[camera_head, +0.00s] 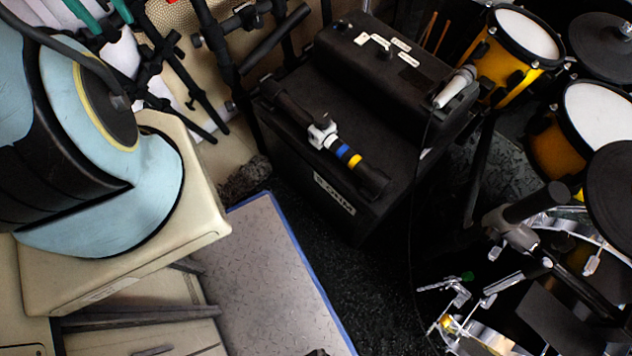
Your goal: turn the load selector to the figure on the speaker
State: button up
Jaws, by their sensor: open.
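A black speaker cabinet (310,205) with a white name label on its front stands in the middle of the view. A smaller black box (420,95) sits on its rear part. On the box's top is a small dark knob (383,52), which looks like the load selector. Small white labels (402,44) lie around it. Their figures are too small to read, and I cannot tell which way the knob points. My gripper is not recognisable in this view, so nothing is seen touching the knob.
A black tube (290,105) with a pale clamp and blue and yellow bands lies on the cabinet. Yellow drums (515,55) and stands crowd the right. A grey mat (262,265) lies in front, left of the dark carpet.

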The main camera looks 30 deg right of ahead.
aim_at(385, 54)
jog(key=i+j+z, duration=0.15)
jog(key=z, duration=0.3)
jog(key=j+z, duration=0.45)
jog(key=i+j+z, duration=0.1)
jog(key=j+z, duration=0.15)
jog(key=z, duration=0.2)
jog(key=j+z, duration=0.4)
jog(key=k+j+z, duration=0.2)
jog(key=z, duration=0.2)
jog(key=k+j, duration=0.15)
jog(key=j+u, duration=0.05)
jog(key=j, duration=0.05)
